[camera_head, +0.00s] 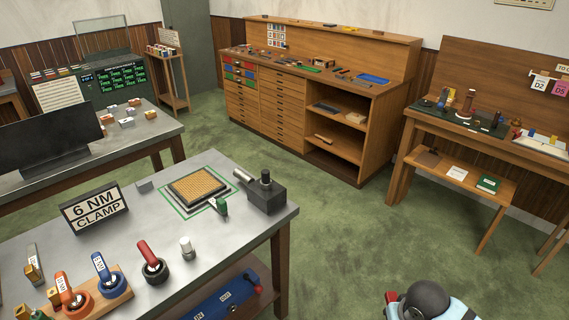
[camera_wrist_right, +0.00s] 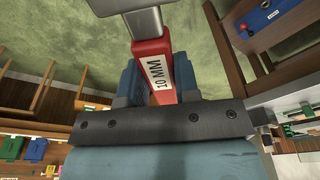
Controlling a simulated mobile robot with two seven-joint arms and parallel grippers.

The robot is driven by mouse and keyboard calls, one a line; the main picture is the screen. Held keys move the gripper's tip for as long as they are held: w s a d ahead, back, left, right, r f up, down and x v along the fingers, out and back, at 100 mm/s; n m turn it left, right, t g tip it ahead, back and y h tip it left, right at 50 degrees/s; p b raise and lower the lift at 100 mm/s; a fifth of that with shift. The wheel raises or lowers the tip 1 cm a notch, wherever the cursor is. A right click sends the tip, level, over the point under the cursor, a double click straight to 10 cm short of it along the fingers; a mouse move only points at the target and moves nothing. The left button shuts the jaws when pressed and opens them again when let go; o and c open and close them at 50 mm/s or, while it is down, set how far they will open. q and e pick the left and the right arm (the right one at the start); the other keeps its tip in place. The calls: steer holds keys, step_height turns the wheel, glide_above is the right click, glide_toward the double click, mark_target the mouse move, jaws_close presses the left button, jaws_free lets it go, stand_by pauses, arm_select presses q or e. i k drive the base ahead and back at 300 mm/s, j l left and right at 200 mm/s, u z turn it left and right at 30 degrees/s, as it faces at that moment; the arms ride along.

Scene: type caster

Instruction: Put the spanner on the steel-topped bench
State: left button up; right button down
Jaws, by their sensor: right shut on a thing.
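The spanner (camera_wrist_right: 150,48) has a red handle marked "10 MM" and a grey metal end. It sits between the blue fingers of my right gripper (camera_wrist_right: 158,82), which is shut on it. In the head view part of my right arm (camera_head: 428,299) shows at the bottom edge, with a small red piece (camera_head: 391,297) of the spanner beside it, over the green floor. The near grey-topped bench (camera_head: 150,222) stands to the left, apart from the gripper. My left gripper is not in view.
The bench holds a "6 NM CLAMP" sign (camera_head: 95,208), a tan pad (camera_head: 196,186), a dark clamp block (camera_head: 266,194) and several ringed tools at the front. Its front right area is bare. A wooden drawer cabinet (camera_head: 345,105) and another table (camera_head: 410,112) stand behind.

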mark_target(66, 270)
steer(key=u, duration=1.55)
